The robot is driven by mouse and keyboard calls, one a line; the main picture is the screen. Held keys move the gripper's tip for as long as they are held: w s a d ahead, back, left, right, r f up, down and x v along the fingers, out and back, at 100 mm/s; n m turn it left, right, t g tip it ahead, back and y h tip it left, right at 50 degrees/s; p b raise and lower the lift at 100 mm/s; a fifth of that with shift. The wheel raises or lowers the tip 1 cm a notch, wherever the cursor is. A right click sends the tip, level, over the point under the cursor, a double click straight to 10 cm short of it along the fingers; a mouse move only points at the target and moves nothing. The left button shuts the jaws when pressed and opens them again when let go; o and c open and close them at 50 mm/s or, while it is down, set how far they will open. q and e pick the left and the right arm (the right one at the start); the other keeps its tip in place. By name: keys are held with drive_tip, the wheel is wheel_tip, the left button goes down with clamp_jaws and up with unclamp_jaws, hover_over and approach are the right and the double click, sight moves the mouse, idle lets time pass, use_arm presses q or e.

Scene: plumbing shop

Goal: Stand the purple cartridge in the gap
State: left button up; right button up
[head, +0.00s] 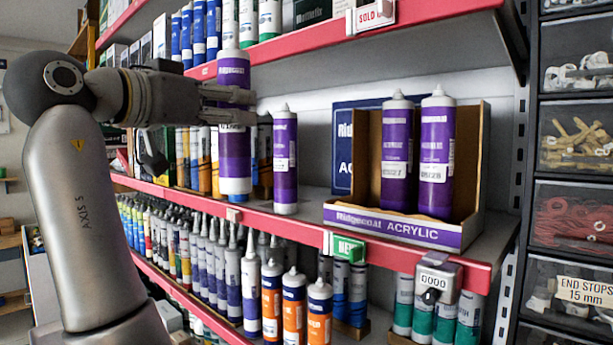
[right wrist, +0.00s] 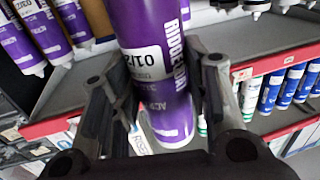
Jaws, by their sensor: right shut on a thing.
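My right gripper (head: 236,105) is shut around the upper-middle of a purple cartridge (head: 234,158) with a white base and cap. It holds the cartridge upright at the shelf front, left of another purple cartridge (head: 285,165) standing on the shelf. The right wrist view shows the held cartridge (right wrist: 155,45) between the two fingers (right wrist: 160,100), its date label facing the camera. An open cardboard display box (head: 470,150) marked Ridgecoat Acrylic stands farther right. Two purple cartridges (head: 397,155) (head: 437,155) stand in it, with bare room beside them. My left gripper is not in view.
The red-edged shelf (head: 300,229) has bare room between the lone cartridge and the box. A green tag (head: 343,246) and a grey counter (head: 437,276) hang on its edge. An upper shelf (head: 430,18) overhangs. Drawers (head: 572,140) stand at right. Many cartridges fill the lower shelf.

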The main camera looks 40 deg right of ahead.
drive_tip(key=s+p+x, duration=0.2)
drive_tip(key=p+x, duration=0.1)
drive_tip(key=x, duration=0.5)
drive_tip(key=s+d+p+x, duration=0.1)
drive_tip(key=p+x, duration=0.2)
drive_tip(key=x, duration=0.6)
wheel_tip(320, 180, down, 7)
drive_tip(key=p, duration=0.3)
drive_tip(key=shift+s+f, duration=0.1)
drive_tip(key=shift+f, duration=0.15)
drive_tip(key=o, duration=1.1)
